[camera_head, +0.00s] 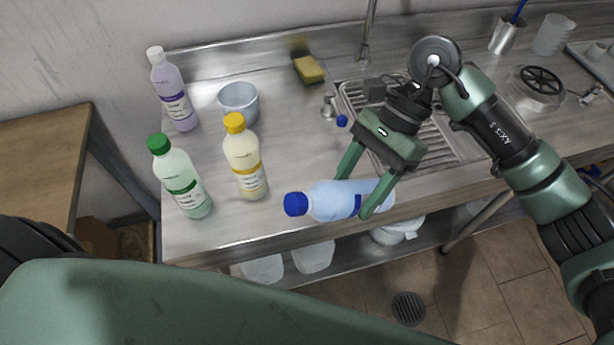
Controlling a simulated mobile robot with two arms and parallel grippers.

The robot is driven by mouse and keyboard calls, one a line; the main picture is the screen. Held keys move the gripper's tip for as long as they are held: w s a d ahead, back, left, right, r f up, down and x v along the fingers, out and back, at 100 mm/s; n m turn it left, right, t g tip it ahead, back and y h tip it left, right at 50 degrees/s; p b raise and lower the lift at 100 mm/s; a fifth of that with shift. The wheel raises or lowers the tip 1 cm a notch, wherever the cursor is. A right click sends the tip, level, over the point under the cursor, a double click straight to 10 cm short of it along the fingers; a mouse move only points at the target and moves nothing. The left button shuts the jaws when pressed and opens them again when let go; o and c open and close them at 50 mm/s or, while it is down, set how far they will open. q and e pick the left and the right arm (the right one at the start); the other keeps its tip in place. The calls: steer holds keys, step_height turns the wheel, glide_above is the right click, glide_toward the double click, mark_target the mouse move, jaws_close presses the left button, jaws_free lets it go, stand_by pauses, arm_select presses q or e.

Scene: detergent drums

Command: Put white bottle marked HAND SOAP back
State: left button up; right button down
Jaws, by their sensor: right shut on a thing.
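A pale blue-white bottle with a blue cap (325,201) is held nearly level by my right gripper (352,196), near the counter's front edge. Three bottles stand upright at the left: a lavender one with a white cap (174,92), a pale green one with a green cap (183,180) and a cream one with a yellow cap (244,160). My left gripper is out of view.
The steel counter (215,225) has clear room around the standing bottles. A sink grate (440,140) lies under my right arm. Tubs (314,257) stand on the shelf below.

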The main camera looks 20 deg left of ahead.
steer(key=w+a+r+m+t+y, duration=0.2)
steer(key=a+r+m+t+y, duration=0.3)
steer(key=a+r+m+y, duration=0.45)
steer(key=w+r+m+t+y, duration=0.4)
steer(key=w+r+m+t, duration=0.1)
steer(key=t, duration=0.3)
steer(key=shift+t, duration=0.4)
steer(key=shift+w+a+f+b, duration=0.1)
steer(key=shift+f+b, duration=0.55)
steer(key=shift+f, duration=2.7)
steer(key=shift+w+a+f+b, duration=0.15)
steer(key=shift+f+b, duration=0.55)
steer(key=shift+f, duration=2.7)
steer(key=shift+w+a+f+b, duration=0.1)
steer(key=shift+f+b, duration=0.55)
steer(key=shift+f, duration=2.7)
steer(key=shift+c, duration=2.1)
jaws_free()
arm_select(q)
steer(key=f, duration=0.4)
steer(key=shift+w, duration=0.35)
arm_select(e)
steer(key=shift+d+f, duration=0.1)
steer(key=shift+d, duration=0.05)
